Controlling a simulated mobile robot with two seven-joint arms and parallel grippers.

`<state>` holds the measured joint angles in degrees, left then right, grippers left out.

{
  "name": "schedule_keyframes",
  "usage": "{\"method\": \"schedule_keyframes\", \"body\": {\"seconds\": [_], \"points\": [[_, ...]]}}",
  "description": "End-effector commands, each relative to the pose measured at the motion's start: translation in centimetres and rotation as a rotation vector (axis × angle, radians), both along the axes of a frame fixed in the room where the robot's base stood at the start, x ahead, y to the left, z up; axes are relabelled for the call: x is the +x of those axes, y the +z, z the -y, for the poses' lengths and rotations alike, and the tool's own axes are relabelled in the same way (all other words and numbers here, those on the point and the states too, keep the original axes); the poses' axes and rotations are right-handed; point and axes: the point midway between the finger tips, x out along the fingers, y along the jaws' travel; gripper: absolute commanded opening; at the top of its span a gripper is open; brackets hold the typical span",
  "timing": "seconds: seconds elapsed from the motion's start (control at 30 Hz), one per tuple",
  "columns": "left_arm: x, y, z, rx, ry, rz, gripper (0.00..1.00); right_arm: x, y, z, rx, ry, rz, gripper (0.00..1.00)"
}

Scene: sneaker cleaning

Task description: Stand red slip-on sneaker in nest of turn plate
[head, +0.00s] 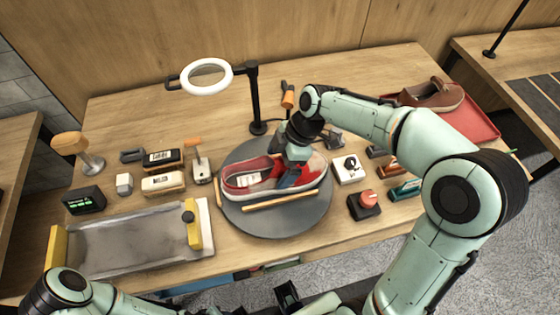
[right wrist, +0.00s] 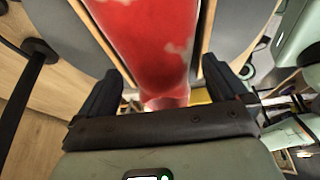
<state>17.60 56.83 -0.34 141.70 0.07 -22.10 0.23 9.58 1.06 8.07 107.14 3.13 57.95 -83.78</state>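The red slip-on sneaker (head: 240,181) is on the dark round turn plate (head: 275,222), sole down, toe toward the right. It lies between the wooden strips (head: 283,201) of the nest; whether its sole is fully seated cannot be seen. My right gripper (head: 290,178) is over its front half and hides part of it. In the right wrist view the fingers (right wrist: 160,88) are apart on either side of the red upper (right wrist: 150,45), with narrow gaps visible. The upper has pale patches. A dark part, likely my left gripper (head: 288,296), shows at the bottom edge, its opening unclear.
A ring lamp (head: 207,77) on a black post (head: 254,100) stands behind the plate. A grey tray (head: 130,240) and brushes (head: 163,183) are at left. A red button box (head: 366,204) is close at right. A brown shoe (head: 433,96) sits on a red tray (head: 482,125).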

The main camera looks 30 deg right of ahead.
Motion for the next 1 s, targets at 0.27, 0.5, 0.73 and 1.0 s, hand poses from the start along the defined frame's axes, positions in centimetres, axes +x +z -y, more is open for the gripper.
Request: {"method": "schedule_keyframes", "body": {"seconds": [0.27,0.5,0.73,1.0], "points": [[0.1,0.4,0.0,0.0,0.0,0.002,0.43,0.0,0.4,0.0,0.0,0.0,0.001,1.0],[0.3,0.8,0.0,0.0,0.0,0.003,0.43,-0.2,4.0,1.5,-0.002,-0.003,0.006,1.0],[0.6,1.4,0.0,0.0,0.0,0.007,0.43,-0.7,8.6,3.3,-0.001,-0.001,0.005,1.0],[0.8,1.8,0.0,0.0,0.0,0.009,0.43,-1.0,11.3,4.4,-0.001,0.0,0.002,1.0]]}}
